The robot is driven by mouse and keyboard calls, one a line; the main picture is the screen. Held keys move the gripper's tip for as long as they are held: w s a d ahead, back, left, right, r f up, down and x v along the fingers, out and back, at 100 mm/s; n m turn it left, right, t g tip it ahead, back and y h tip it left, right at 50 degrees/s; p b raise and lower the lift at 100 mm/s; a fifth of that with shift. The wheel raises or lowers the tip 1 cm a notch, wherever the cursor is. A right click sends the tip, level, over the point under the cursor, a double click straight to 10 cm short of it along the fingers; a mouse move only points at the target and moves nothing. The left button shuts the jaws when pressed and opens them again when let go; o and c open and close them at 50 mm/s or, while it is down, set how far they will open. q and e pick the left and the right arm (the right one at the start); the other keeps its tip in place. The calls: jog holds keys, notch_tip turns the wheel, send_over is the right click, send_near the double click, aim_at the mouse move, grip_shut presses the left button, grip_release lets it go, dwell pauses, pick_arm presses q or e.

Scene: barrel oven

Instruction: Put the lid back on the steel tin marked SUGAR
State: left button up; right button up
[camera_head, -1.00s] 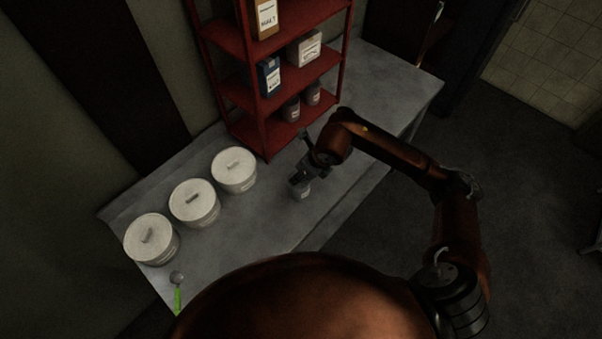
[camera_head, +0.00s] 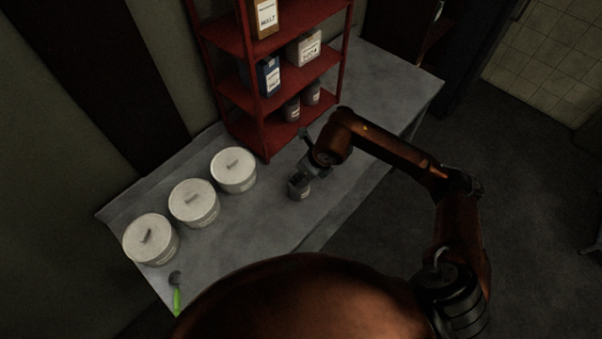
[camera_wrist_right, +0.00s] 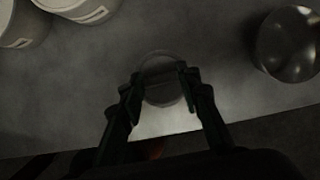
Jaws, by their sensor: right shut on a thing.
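My right gripper (camera_head: 300,178) points down over the table, around a small grey round container with a pale label (camera_head: 303,195). In the right wrist view my fingers (camera_wrist_right: 160,88) are shut on a dim grey round thing (camera_wrist_right: 160,72). I cannot tell if this is the lid or the top of the tin, and the word SUGAR cannot be read. A shiny round steel thing (camera_wrist_right: 288,45) stands to the right in the wrist view. It is hidden behind my arm in the head view. My left gripper is not in view.
Three white lidded tubs (camera_head: 194,203) stand in a row on the grey table (camera_head: 240,235). A green-handled scoop (camera_head: 177,296) lies at the front left. A red shelf (camera_head: 275,137) with boxes and jars stands at the back. The table between tubs and gripper is clear.

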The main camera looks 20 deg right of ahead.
jog(key=shift+f+b, duration=0.2)
jog(key=shift+b, duration=0.25)
dwell(1.0)
jog(key=o, duration=0.8)
jog(key=shift+o, duration=0.7)
jog(key=o, duration=0.4)
jog(key=shift+r, duration=0.15)
jog(key=shift+r+p, duration=1.75)
jog(key=shift+r, duration=1.65)
